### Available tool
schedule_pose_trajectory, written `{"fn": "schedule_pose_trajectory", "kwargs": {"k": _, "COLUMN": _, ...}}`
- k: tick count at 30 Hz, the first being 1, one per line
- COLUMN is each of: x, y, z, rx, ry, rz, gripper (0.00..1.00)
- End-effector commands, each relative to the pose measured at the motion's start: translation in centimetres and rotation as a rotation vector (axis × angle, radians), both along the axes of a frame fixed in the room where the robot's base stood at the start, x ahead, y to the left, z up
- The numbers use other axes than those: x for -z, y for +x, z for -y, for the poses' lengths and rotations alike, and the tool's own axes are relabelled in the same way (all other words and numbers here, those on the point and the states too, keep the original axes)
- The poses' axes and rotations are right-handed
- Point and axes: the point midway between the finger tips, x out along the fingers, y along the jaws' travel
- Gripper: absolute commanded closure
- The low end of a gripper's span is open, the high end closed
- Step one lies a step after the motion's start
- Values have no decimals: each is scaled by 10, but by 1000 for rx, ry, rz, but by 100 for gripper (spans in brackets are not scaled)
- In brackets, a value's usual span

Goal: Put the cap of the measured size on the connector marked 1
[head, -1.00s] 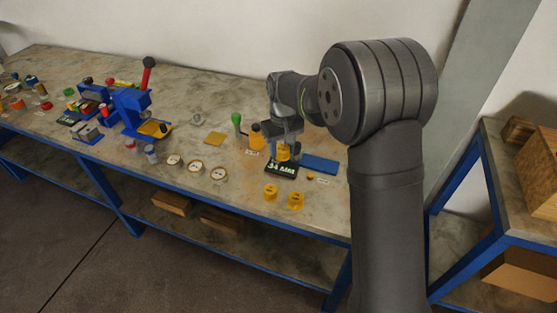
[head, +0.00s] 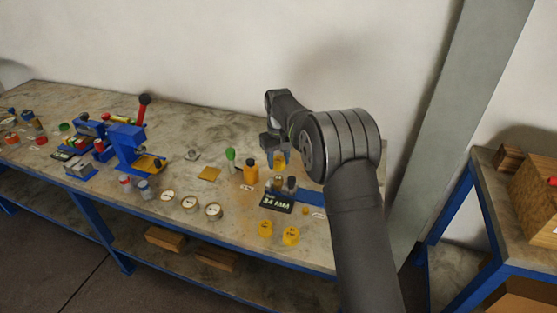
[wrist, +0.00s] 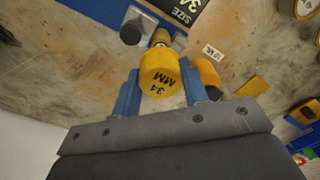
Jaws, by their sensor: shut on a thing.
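My gripper (head: 278,162) is shut on a yellow cap (wrist: 160,75) marked 34 MM. The cap hangs between the blue fingers in the wrist view, clear of the bench. In the head view the held cap (head: 279,165) appears just above two dark-topped connectors (head: 291,185) by a blue plate (head: 312,198). One connector (wrist: 131,32) shows left of the cap in the wrist view; the other is mostly hidden behind the cap. A black size display (head: 277,203) reads 34 MM. The number on each connector cannot be read.
Two other yellow caps (head: 290,236) stand near the bench's front edge. An orange bottle (head: 251,172) and a green-topped tool (head: 231,158) stand left of the connectors. Several round gauges (head: 190,203) and a blue press (head: 128,145) are farther left.

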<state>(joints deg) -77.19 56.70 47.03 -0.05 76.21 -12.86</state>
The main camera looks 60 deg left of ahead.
Motion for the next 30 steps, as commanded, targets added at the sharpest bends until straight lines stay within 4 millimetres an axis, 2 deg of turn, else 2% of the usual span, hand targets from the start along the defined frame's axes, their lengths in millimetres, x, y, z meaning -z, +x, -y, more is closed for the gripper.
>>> {"fn": "schedule_pose_trajectory", "kwargs": {"k": 8, "x": 9, "y": 0, "z": 0, "rx": 0, "ry": -1, "rz": 0, "gripper": 81}}
{"fn": "schedule_pose_trajectory", "kwargs": {"k": 22, "x": 41, "y": 0, "z": 0, "rx": 0, "ry": -1, "rz": 0, "gripper": 81}}
{"fn": "schedule_pose_trajectory", "kwargs": {"k": 30, "x": 46, "y": 0, "z": 0, "rx": 0, "ry": 0, "rz": 0, "gripper": 81}}
